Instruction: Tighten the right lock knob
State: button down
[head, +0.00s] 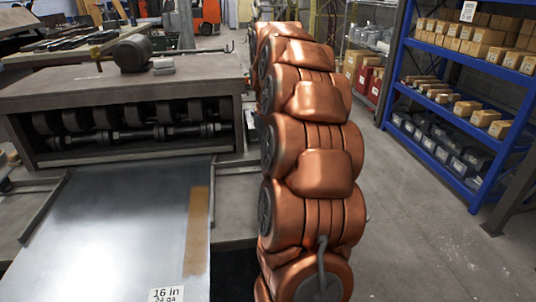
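The forming machine (200,82) stands at the left, with a row of dark rollers (125,132) in its open front. I cannot make out the right lock knob; the machine's right end is partly covered by my copper-coloured arm, which rises through the middle of the head view. My gripper does not show. A shiny metal sheet (115,235) lies flat in front of the rollers, with a brown strip along its right side and a white "16 in" label (166,294) at its near edge.
A dark motor (132,53) sits on the machine's top. A blue shelf rack (440,97) with boxes stands at the right, and another shelf (368,65) is behind it. An orange forklift (207,15) is far back. Grey floor (420,235) between my arm and the rack is clear.

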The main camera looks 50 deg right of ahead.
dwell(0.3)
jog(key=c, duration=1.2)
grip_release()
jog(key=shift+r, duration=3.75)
